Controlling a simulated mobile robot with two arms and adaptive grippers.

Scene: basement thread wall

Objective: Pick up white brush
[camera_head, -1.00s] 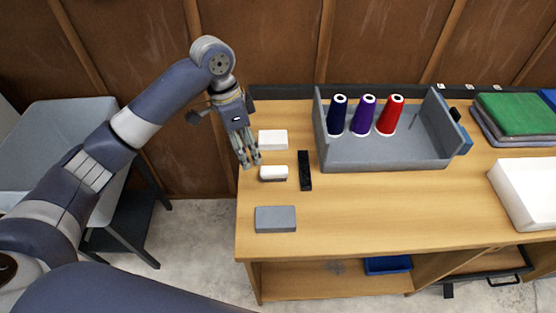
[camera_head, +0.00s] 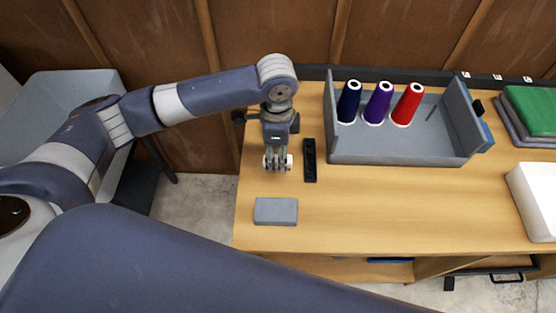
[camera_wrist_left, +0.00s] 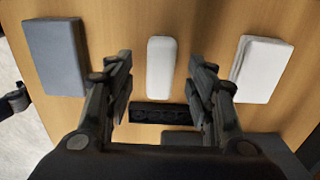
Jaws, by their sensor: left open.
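The white brush (camera_wrist_left: 161,66) is a small rounded white block lying on the wooden table, seen in the middle of the left wrist view. My left gripper (camera_wrist_left: 160,77) is open, its two fingers spread to either side of the brush in that view, with gaps on both sides. In the head view, my left gripper (camera_head: 277,164) points down over the table and hides most of the brush; a white end (camera_head: 289,161) shows beside the fingertips. Its exact height above the table is unclear. My right gripper is not in view.
A grey block (camera_head: 276,211) lies nearer the front edge. A white block (camera_wrist_left: 262,68) lies on the brush's other side. A black slotted bar (camera_head: 310,160) is close to the right. A grey tray (camera_head: 400,158) holds three thread cones.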

